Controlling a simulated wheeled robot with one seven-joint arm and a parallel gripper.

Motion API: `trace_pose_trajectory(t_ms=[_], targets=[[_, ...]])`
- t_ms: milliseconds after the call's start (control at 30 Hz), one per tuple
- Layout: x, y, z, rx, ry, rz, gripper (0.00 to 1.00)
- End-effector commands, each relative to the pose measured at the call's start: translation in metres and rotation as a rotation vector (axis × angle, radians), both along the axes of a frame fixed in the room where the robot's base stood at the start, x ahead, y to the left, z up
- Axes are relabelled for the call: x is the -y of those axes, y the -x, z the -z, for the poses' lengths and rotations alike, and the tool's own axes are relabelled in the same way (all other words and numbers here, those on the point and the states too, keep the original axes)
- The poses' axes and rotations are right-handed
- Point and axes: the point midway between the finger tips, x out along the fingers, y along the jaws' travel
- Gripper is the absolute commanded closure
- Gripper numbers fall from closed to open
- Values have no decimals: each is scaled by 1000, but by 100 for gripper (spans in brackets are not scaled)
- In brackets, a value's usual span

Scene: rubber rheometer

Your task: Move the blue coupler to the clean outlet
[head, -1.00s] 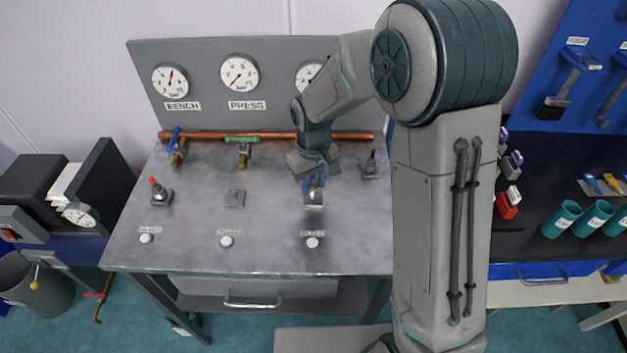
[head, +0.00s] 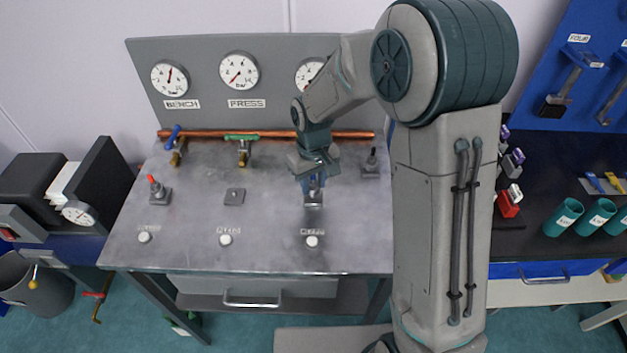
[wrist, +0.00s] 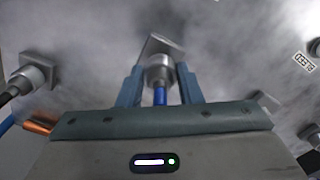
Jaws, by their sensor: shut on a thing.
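The blue coupler (wrist: 160,94) is between the two fingers of my gripper (wrist: 158,82) in the wrist view. Its blue body runs toward me and a silver end points at a square grey outlet plate (wrist: 163,44). In the head view my gripper (head: 314,178) is low over the right part of the bench, shut on the blue coupler (head: 313,183), at the right-hand outlet (head: 313,199). I cannot tell whether the coupler is seated in that outlet. No readable mark tells which outlet is clean.
A black-topped fitting (head: 371,163) stands right of my gripper. Blue (head: 174,137) and green (head: 242,138) valve handles sit by the copper pipe (head: 290,135).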

Motion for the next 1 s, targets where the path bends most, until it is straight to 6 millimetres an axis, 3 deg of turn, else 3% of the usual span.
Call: trace_pose_trajectory(t_ms=[500, 533, 600, 1000], targets=[[0, 0, 20, 0, 0, 0, 100], [0, 0, 19, 0, 0, 0, 62], [0, 0, 18, 0, 0, 0, 43], [0, 0, 12, 0, 0, 0, 42]])
